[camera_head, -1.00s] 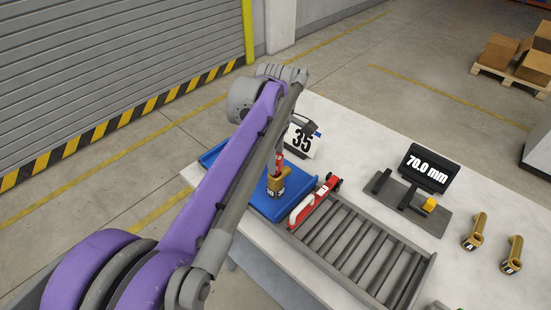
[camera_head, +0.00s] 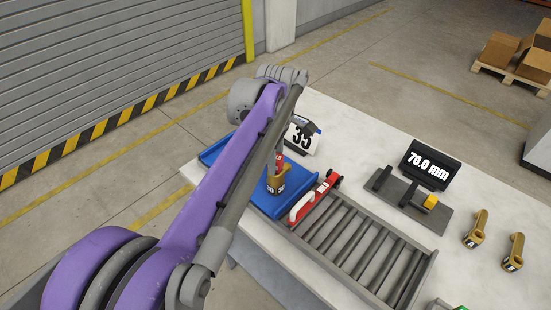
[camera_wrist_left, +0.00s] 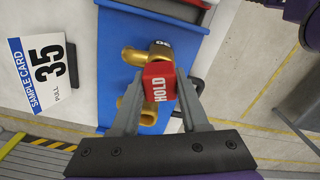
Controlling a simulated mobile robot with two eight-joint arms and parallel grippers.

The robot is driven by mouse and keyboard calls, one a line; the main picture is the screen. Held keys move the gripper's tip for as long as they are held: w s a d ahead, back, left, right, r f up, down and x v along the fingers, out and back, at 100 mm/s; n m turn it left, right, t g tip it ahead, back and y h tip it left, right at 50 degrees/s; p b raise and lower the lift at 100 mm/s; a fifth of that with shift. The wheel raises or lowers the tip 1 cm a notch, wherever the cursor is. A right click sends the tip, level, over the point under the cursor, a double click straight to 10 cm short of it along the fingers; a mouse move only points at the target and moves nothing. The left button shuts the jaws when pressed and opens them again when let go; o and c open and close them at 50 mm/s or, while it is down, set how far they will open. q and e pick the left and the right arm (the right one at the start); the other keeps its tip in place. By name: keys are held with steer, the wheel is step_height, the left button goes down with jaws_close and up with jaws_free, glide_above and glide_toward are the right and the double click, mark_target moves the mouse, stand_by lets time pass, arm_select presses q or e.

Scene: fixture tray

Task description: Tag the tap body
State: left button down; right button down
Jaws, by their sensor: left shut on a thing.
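A brass tap body (camera_head: 277,184) with a dark number label stands on the blue tray (camera_head: 262,204). It also shows in the left wrist view (camera_wrist_left: 131,56), partly hidden behind the tag. My left gripper (camera_wrist_left: 159,92) is shut on a red tag (camera_wrist_left: 159,82) lettered "HOLD". In the head view the red tag (camera_head: 279,160) is just above the tap body, with my left arm partly in front. I cannot tell whether tag and tap body touch. My right gripper is not in view.
A "35" sample card (camera_head: 301,138) stands behind the tray. A red-and-white tool (camera_head: 314,198) lies beside the roller conveyor (camera_head: 365,240). A gauge with a "70.0 mm" display (camera_head: 429,166) and two brass taps (camera_head: 475,229) (camera_head: 513,252) stand to the right. Bare table lies between them.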

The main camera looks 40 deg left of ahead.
arm_select(q)
steer(key=shift+f, duration=0.45)
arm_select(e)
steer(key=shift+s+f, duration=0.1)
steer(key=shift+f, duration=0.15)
arm_select(q)
jaws_free()
stand_by(0.4)
steer(key=shift+r, duration=0.2)
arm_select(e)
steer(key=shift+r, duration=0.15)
arm_select(q)
steer(key=shift+r+p, duration=1.9)
steer(key=shift+r, duration=1.5)
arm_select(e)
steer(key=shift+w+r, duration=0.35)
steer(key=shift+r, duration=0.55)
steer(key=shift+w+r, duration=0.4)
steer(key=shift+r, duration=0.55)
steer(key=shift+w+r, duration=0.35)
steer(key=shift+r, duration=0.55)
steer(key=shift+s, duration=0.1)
